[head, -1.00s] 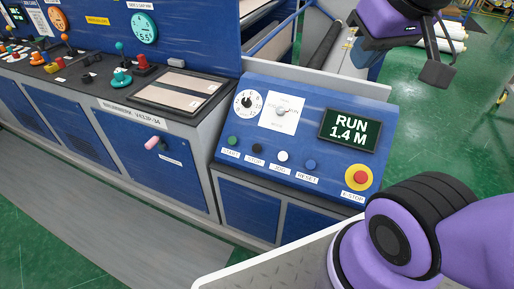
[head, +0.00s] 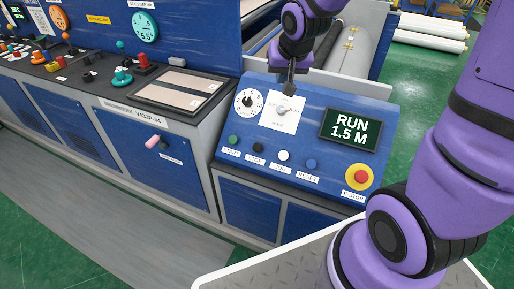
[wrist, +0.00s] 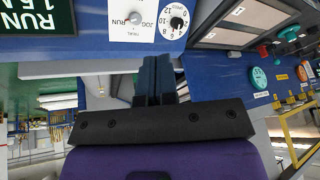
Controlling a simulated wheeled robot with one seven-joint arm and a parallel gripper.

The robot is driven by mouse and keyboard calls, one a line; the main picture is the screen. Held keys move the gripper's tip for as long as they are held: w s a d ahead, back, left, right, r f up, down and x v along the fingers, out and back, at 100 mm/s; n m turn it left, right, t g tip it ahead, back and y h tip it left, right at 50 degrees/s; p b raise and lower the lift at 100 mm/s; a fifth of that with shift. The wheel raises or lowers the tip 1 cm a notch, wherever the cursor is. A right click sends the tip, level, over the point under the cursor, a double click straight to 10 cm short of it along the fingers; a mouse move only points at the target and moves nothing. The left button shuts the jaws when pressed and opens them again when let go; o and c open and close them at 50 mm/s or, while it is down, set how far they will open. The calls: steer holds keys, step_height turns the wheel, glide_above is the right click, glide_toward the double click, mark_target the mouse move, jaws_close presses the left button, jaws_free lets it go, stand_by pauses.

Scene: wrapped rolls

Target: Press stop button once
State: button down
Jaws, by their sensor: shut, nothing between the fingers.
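The stop button is the small black button (head: 258,148) above the STOP label on the sloped blue control panel (head: 310,108). It sits between the green start button (head: 233,140) and the white jog button (head: 283,155). My gripper (head: 289,90) is shut and empty, above the panel near the mode selector (head: 284,110), up and to the right of the stop button and apart from it. In the wrist view my gripper (wrist: 154,62) points at the blue panel, below the selector and dial; the stop button is not visible there.
A blue reset button (head: 310,164) and a red emergency stop (head: 361,177) on a yellow ring are on the same panel. The display (head: 350,130) reads RUN 1.5 M. A numbered dial (head: 247,102) is at the upper left. Rolls (head: 430,30) lie behind.

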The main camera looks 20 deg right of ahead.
mark_target(257, 147)
steer(key=w+a+f+m+y, duration=0.1)
steer(key=w+a+f, duration=0.1)
steer(key=f, duration=0.7)
steer(key=w+a+f+m+y, duration=0.1)
steer(key=w+a+f+m, duration=0.1)
steer(key=f, duration=0.7)
steer(key=w+a+f+m+y, duration=0.1)
steer(key=w+a+f, duration=0.1)
steer(key=f, duration=0.7)
steer(key=shift+w+a+f+y, duration=0.4)
steer(key=shift+a, duration=0.3)
steer(key=shift+w+d+f, duration=0.65)
steer(key=shift+f, duration=0.45)
steer(key=shift+w+d+f, duration=0.7)
steer(key=shift+f, duration=0.45)
steer(key=shift+w+d+f, duration=0.65)
steer(key=shift+f, duration=0.45)
steer(key=shift+f, duration=0.1)
steer(key=shift+w+d+f, duration=0.2)
steer(key=shift+f, duration=0.05)
